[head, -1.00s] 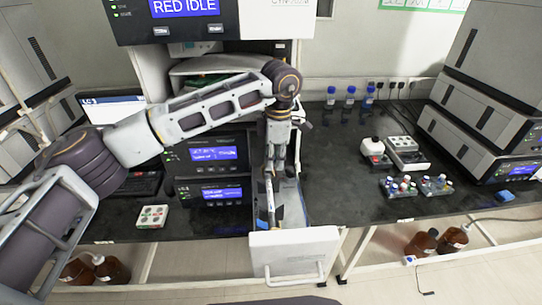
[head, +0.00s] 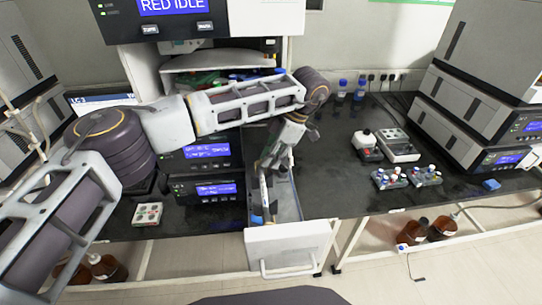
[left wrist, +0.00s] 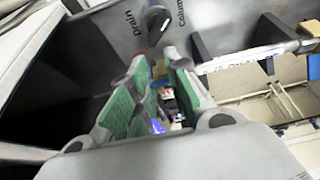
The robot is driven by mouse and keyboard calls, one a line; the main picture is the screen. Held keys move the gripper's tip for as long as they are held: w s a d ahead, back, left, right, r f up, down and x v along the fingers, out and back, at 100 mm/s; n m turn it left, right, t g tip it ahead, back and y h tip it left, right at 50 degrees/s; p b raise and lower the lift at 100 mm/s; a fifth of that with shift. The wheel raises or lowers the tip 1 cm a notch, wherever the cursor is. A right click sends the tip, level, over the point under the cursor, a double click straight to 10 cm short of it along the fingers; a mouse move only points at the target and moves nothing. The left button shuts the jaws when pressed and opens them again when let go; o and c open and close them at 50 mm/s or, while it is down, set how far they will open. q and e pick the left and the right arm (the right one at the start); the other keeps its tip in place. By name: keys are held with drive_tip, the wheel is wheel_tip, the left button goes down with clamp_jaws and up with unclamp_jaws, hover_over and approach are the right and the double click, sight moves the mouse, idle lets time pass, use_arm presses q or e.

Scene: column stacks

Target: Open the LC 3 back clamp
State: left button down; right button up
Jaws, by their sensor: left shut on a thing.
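My left gripper (head: 266,163) reaches down over the open drawer (head: 289,239) at the middle of the bench. In the left wrist view its green-padded fingers (left wrist: 160,85) are close together, shut on a small tan piece that their tips partly hide. Black clamps (left wrist: 202,48) stand on the grey panel to the right of the fingertips, apart from them. A white rod-like part (left wrist: 245,60) runs beside them. A black knob (left wrist: 157,20) sits between the labels "Drain" and "column". I cannot tell which clamp is the back one. My right gripper is out of view.
Instrument modules with blue screens (head: 215,189) stand left of the drawer. A white-and-grey device (head: 398,146) and vial racks (head: 390,178) stand on the right bench. Brown bottles (head: 442,228) stand below. The bench just right of the drawer is clear.

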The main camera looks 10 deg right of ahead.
use_arm(q)
drive_tip(key=c, duration=1.5)
unclamp_jaws()
drive_tip(key=shift+o, duration=0.7)
drive_tip(key=v, duration=1.2)
drive_tip(key=shift+d, duration=0.1)
